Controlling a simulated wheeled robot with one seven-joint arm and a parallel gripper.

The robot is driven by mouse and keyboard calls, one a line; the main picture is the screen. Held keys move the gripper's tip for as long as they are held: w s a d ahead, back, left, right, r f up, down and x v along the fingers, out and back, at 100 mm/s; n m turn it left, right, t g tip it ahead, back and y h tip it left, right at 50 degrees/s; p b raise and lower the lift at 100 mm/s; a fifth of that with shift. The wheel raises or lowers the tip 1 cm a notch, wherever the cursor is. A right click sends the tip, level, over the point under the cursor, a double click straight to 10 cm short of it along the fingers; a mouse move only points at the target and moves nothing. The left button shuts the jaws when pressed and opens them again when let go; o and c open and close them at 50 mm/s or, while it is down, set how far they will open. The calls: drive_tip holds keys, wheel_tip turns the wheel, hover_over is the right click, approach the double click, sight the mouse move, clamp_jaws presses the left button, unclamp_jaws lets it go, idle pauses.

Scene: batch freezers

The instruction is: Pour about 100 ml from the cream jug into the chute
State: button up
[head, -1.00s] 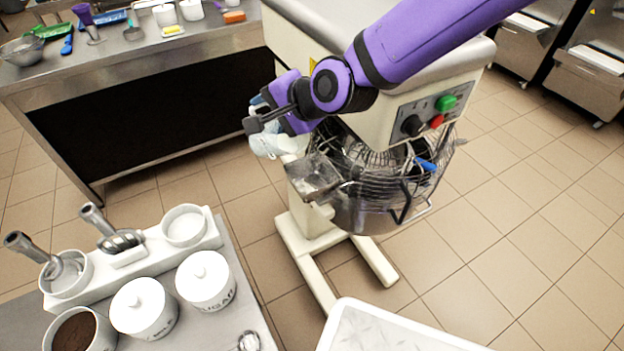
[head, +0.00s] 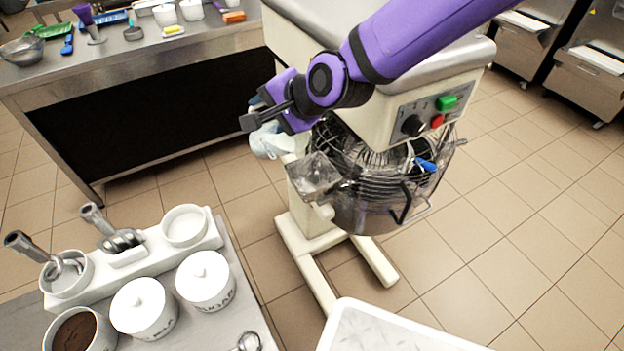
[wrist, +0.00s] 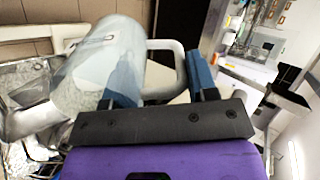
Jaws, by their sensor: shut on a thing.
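The cream jug (head: 268,143) is pale and held beside the mixer, left of the chute. In the wrist view the jug (wrist: 98,65) is tilted, its mouth end toward the lower left over the metal chute (wrist: 28,78). My gripper (head: 266,116) is shut on the jug's handle (wrist: 163,45); its blue fingers show in the wrist view (wrist: 162,80). The chute (head: 312,174) is a metal tray on the bowl guard. A pale patch shows just under its lower edge; I cannot tell whether it is cream. The cream level inside the jug is hidden.
The mixer (head: 385,60) with its wire guard (head: 410,185) stands behind the chute. A counter with white canisters (head: 207,280) is at the lower left, a white-rimmed tray (head: 345,320) at the bottom. A steel table (head: 150,50) is at the back left. The floor to the right is clear.

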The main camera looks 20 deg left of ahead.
drive_tip(key=shift+w+a+r+h, duration=0.1)
drive_tip(key=shift+a+r+h, duration=0.15)
drive_tip(key=shift+a+h, duration=0.4)
drive_tip(key=shift+a+r+g+h+b, duration=0.1)
drive_tip(key=shift+a+g+h+b, duration=0.3)
drive_tip(key=shift+h, duration=0.35)
drive_tip(key=shift+w+a+f+h+b, duration=0.25)
drive_tip(key=shift+a+f+h+b, duration=0.15)
drive_tip(key=shift+a+f+h, duration=0.4)
drive_tip(key=w+a+f+g+h+b, duration=0.1)
drive_tip(key=a+f+h, duration=0.3)
drive_tip(key=f, duration=0.5)
drive_tip(key=shift+a+f+h+b, duration=0.15)
drive_tip(key=shift+f+h+b, duration=0.25)
drive_tip(key=shift+h, duration=0.4)
